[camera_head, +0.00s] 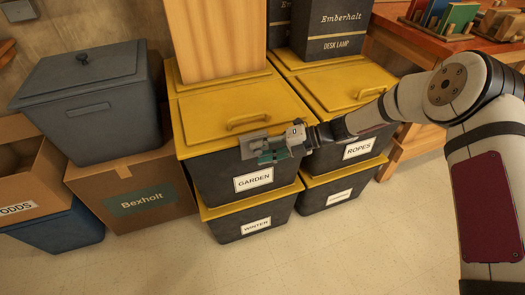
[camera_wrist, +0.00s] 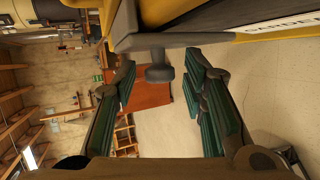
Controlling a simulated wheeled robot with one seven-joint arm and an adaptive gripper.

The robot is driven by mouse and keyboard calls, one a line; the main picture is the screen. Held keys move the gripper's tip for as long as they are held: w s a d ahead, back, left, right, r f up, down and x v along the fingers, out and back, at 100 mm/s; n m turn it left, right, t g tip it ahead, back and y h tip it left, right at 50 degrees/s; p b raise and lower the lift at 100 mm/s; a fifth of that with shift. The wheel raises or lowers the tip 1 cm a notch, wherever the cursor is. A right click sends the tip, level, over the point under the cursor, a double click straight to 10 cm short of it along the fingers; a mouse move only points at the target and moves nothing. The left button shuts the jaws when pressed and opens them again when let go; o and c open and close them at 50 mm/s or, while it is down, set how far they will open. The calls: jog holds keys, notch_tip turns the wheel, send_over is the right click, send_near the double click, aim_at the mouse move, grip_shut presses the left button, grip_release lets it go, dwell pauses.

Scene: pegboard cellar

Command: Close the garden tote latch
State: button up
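The garden tote (camera_head: 215,175) is dark with a yellow lid (camera_head: 240,105) and a GARDEN label; its lid looks down on it. Its grey latch (camera_head: 254,143) is at the front edge under the lid. In the wrist view the latch plate (camera_wrist: 185,40) juts out from the tote, with a dark round knob (camera_wrist: 160,73) on it. My gripper (camera_head: 275,154) is at the latch, in front of the tote. In the wrist view my gripper (camera_wrist: 160,88) is open, its green-padded fingers on either side of the knob with gaps visible. Part of the latch is hidden in the head view.
The garden tote stands on the WINTER tote (camera_head: 235,232). The ROPES tote (camera_head: 375,150) is close at the right, beneath my forearm. A Bexholt box (camera_head: 145,200) is at the left. The floor in front is clear.

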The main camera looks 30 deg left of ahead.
jog(key=v, duration=1.2)
jog(key=shift+w+r, duration=0.1)
dwell(0.4)
jog(key=s+d+r+n+t+h, duration=0.1)
jog(key=s+d+r+n+h, duration=0.2)
jog(key=s+d+r+n, duration=0.45)
jog(key=s+d+r+n+t+h, duration=0.2)
jog(key=s+d+r+n+h, duration=0.25)
jog(key=d+r+n, duration=0.55)
jog(key=s+d+r+n+t+h, duration=0.2)
jog(key=s+d+n, duration=0.4)
jog(key=s+d, duration=0.5)
jog(key=s+d+r+n+t+h, duration=0.1)
jog(key=s+d+n+t+h, duration=0.15)
jog(key=s+d+n, duration=0.6)
jog(key=s+r+m+t+p, duration=0.2)
jog(key=s+r+p, duration=0.2)
jog(key=r+p, duration=1.2)
notch_tip(320, 180, up, 3)
jog(key=shift+f+t+p, duration=0.1)
jog(key=shift+t+p, duration=0.25)
jog(key=shift+p, duration=0.05)
jog(key=shift+d, duration=0.1)
